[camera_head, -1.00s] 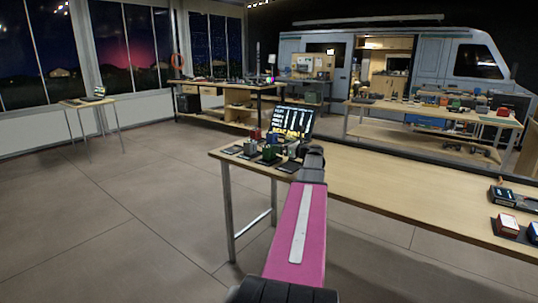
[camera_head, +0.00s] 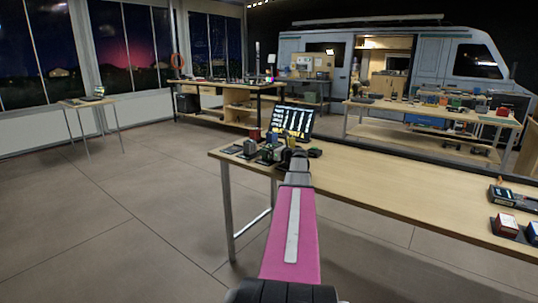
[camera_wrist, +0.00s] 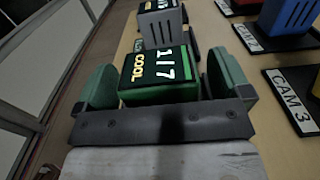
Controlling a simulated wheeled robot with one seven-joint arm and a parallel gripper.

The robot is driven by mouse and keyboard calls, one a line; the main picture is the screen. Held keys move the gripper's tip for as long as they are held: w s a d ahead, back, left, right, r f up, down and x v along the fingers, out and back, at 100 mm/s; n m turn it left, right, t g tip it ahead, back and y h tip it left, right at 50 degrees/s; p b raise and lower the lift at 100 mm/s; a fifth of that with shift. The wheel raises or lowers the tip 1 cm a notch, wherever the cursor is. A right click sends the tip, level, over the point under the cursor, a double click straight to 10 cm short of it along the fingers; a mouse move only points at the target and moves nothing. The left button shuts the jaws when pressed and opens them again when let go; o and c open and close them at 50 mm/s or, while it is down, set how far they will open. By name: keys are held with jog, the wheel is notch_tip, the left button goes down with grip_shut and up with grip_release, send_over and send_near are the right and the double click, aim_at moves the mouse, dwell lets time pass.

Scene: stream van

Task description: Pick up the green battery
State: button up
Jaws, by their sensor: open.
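The green battery (camera_wrist: 160,94) has a dark top face marked "1/7 COOL" and sits between the two green fingers of my gripper (camera_wrist: 166,74) in the wrist view. My gripper is open, one finger on each side of the battery. A narrow gap shows between the battery and the right finger; contact on the left is unclear. In the head view my gripper (camera_head: 283,156) is at the left end of the wooden table (camera_head: 380,187), among the small blocks, and my arm partly hides that area.
A grey battery (camera_wrist: 163,27) stands just beyond the green one. A blue battery (camera_wrist: 285,22) stands to the right, near a "CAM 3" plate (camera_wrist: 294,98). A lit screen (camera_head: 293,120) stands behind the blocks. The table's middle is clear.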

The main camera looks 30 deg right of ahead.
jog(key=c, duration=1.2)
jog(key=shift+r, duration=0.1)
